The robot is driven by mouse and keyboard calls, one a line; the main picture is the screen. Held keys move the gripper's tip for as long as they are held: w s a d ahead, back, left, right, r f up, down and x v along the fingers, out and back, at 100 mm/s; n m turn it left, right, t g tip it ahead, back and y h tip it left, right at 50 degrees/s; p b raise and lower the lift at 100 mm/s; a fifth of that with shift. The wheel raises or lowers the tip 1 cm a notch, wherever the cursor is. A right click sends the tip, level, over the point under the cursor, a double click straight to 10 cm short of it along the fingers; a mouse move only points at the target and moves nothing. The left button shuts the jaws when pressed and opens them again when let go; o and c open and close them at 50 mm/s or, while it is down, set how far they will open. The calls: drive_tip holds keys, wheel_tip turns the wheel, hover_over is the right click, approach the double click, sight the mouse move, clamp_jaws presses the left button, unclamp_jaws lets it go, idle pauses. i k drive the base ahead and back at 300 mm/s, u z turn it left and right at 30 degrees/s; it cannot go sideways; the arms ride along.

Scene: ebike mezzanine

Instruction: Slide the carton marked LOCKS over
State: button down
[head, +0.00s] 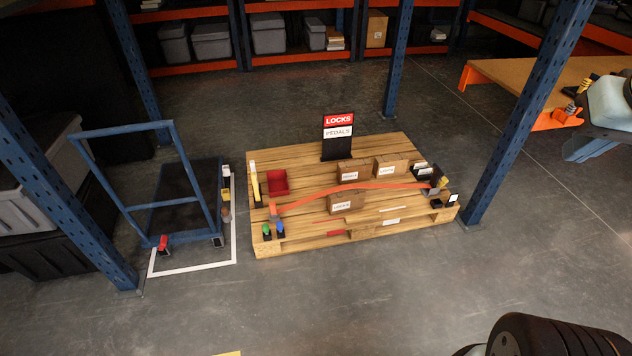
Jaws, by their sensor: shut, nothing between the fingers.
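A brown carton (346,204) with a white label that seems to read LOCKS sits near the front middle of a wooden pallet deck (300,165). An orange band (375,186) runs across the deck and passes over or just behind the carton's top edge; I cannot tell whether they touch. Two similar labelled cartons, a left one (355,167) and a right one (391,164), stand behind the band; their labels are too small to read surely. A black stand behind them carries a red LOCKS sign (338,120) above a white PEDALS sign (338,132). My gripper is not in view.
A red bin (278,182) stands on the deck's left; small dark items (428,172) crowd its right end. Green (266,230) and blue (280,228) pieces sit at the front left corner. A blue trolley (168,205) and blue posts (508,140) flank the pallet.

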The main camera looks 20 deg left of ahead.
sight(350, 199)
drive_tip(key=u, duration=1)
drive_tip(key=i, duration=1)
drive_tip(key=z, duration=0.05)
drive_tip(key=k, duration=0.9)
drive_tip(key=u, duration=0.2)
drive_tip(key=i, duration=0.85)
